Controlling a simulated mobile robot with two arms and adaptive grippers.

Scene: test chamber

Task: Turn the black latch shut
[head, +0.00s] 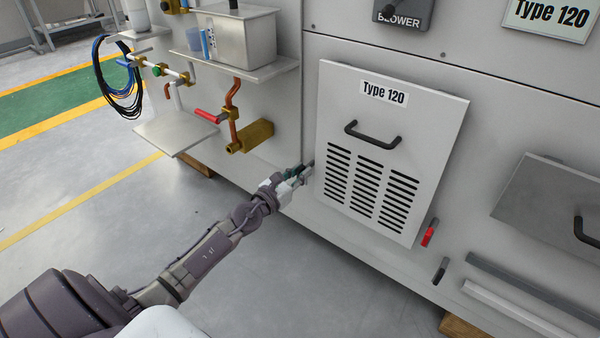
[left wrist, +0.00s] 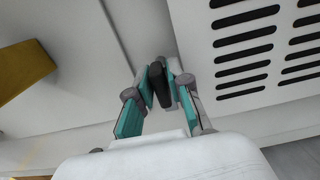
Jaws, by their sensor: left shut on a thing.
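My left gripper (head: 300,174) is at the left edge of the vented white "Type 120" panel (head: 352,236), low on the machine wall. In the left wrist view its teal-padded fingers (left wrist: 160,80) are closed around a dark, elongated latch (left wrist: 159,90). The latch sits beside the panel's slotted side, and the fingers hide part of it. In the head view the gripper mostly covers this latch. A second black latch (head: 440,270) is below the panel's lower right corner, and a red latch (head: 429,233) is at its right edge. My right gripper is not in view.
The panel has a black handle (head: 372,136). A brass block (head: 250,136) and a red-handled valve (head: 210,115) stick out left of the gripper. A metal shelf (head: 176,134) is farther left. The grey floor (head: 120,210) beside my arm is clear.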

